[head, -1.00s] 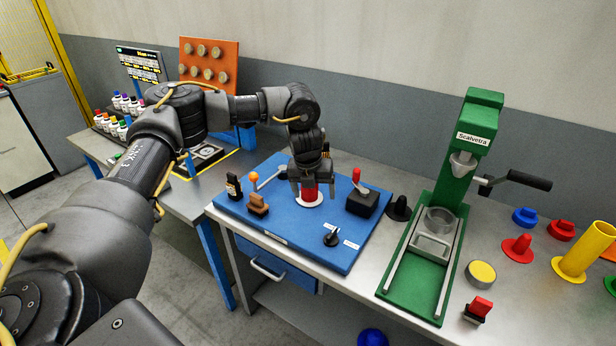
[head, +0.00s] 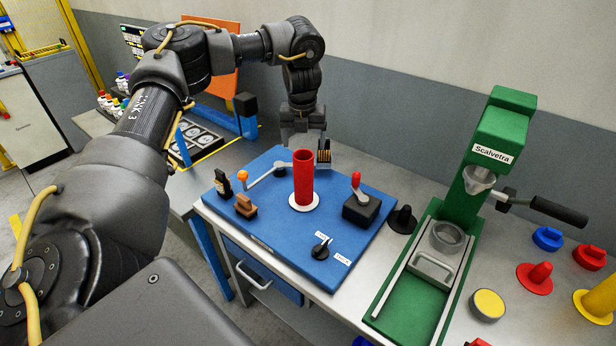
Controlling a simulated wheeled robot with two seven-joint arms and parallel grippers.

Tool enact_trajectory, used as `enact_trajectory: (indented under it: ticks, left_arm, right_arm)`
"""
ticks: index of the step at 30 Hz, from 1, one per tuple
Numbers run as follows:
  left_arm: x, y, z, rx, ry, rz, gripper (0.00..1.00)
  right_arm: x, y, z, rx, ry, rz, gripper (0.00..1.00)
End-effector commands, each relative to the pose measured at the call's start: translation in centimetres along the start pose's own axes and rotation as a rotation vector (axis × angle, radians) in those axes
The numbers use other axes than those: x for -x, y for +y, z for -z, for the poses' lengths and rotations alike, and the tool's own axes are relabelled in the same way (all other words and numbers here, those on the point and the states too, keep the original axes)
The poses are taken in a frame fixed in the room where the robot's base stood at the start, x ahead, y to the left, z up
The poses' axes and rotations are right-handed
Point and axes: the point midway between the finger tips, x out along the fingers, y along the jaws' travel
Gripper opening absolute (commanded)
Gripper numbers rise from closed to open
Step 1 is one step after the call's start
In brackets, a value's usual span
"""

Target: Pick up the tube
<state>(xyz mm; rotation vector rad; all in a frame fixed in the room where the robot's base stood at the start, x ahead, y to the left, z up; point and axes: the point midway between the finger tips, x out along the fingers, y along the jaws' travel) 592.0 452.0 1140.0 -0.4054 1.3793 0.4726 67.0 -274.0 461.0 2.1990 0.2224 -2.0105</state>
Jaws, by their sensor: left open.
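A red tube (head: 304,180) stands upright on a white round base (head: 304,203) on the blue board (head: 272,222), with its open end up. My left gripper (head: 304,138) hangs from above, just behind and over the top of the tube, with its jaws open and empty. I cannot tell whether a finger touches the tube. My right gripper is not in view.
On the board are a crank with an orange knob (head: 243,175), a black box with a red lever (head: 361,207) and a black dial (head: 321,249). The green Scalvetra press (head: 497,140) stands right, beside a black cone (head: 403,219). Red and blue parts lie farther right.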

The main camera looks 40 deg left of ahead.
Motion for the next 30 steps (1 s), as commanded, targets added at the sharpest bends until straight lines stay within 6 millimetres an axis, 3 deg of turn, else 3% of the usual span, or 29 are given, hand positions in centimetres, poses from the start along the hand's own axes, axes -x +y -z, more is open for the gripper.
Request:
enact_trajectory:
  ticks: [3,7,16,30]
  left_arm:
    - [-2.2,0.4,0.2,0.006,0.005,-0.003,0.81]
    - [-4.0,0.3,0.1,0.004,0.003,-0.001,0.81]
    - [-5.0,0.0,0.1,0.001,0.001,0.000,0.81]
    - [-9.8,-0.2,0.3,0.000,0.001,-0.001,0.81]
  right_arm:
    - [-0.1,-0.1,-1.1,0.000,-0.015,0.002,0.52]
    - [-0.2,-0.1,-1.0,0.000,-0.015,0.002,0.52]
    - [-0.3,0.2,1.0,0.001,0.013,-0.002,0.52]
    - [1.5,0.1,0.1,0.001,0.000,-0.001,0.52]
